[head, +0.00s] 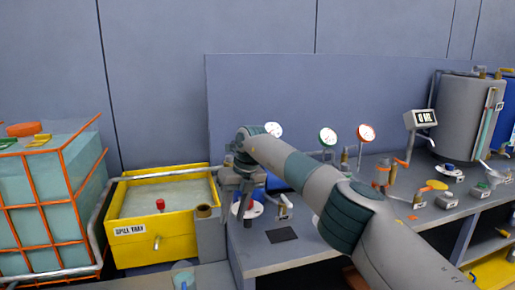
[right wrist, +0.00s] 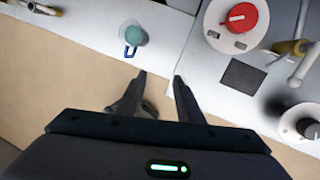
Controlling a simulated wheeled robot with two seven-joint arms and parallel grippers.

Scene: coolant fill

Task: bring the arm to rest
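My right arm reaches in from the lower right in the head view, and its gripper (head: 237,215) hangs fingers down above the left end of the grey bench (head: 330,240). In the right wrist view the two dark fingers of the right gripper (right wrist: 158,88) stand apart with nothing between them. My left gripper is in neither view.
A yellow spill tray (head: 180,244) and a caged tank (head: 40,200) stand left. A small cup (right wrist: 133,36) with a blue handle and a red knob (right wrist: 238,17) lie beyond the fingers. Gauges (head: 327,137), valves and a grey drum (head: 465,115) line the bench.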

